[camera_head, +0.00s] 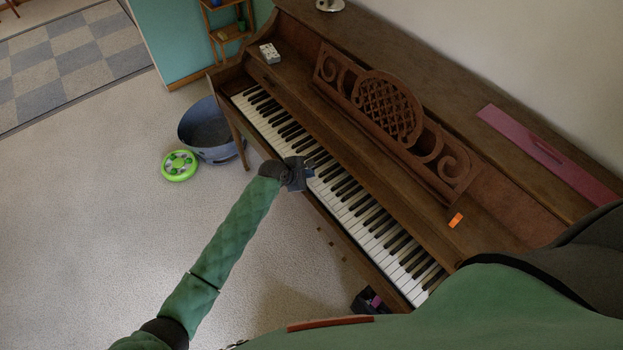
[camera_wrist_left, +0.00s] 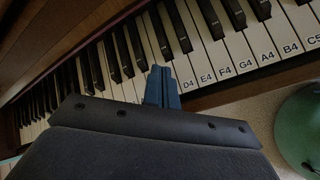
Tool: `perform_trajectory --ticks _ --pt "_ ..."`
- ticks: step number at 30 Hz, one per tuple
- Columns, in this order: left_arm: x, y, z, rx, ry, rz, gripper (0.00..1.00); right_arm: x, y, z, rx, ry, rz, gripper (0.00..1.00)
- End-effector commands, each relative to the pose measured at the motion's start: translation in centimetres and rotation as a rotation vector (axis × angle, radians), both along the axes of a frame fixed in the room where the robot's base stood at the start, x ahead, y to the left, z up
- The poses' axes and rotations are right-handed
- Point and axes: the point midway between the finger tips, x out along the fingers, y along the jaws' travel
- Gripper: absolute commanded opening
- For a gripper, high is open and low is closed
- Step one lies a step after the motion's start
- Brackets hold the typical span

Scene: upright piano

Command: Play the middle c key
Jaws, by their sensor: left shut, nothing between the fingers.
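The piano keyboard (camera_head: 350,200) runs diagonally across the head view, its white and black keys uncovered. My left gripper (camera_head: 311,167) is over the front part of the white keys near the middle of the keyboard. In the left wrist view its blue fingers (camera_wrist_left: 162,76) are together and empty, pointing at the keys just left of the white key labelled D4 (camera_wrist_left: 184,84). The fingers cover the label spot of the neighbouring key, where middle C lies. I cannot tell whether the fingertips touch a key. My right gripper is not in view.
The upright piano's wooden body (camera_head: 300,90) rises behind the keys, with a carved music stand (camera_head: 390,108). A blue-grey basket (camera_head: 205,128) and a green toy (camera_head: 179,165) sit on the carpet at left. Carpet in front of the piano is mostly clear.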

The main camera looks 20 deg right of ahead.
Motion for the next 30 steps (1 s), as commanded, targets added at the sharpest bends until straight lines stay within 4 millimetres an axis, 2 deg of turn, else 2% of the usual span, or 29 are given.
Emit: perform_trajectory --ticks 16,30 --pt "0.0 0.0 0.0 0.0 0.0 0.0 0.0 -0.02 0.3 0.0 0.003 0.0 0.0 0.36" --pt "0.0 0.0 0.0 0.0 0.0 0.0 0.0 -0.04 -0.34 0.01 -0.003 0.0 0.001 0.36"
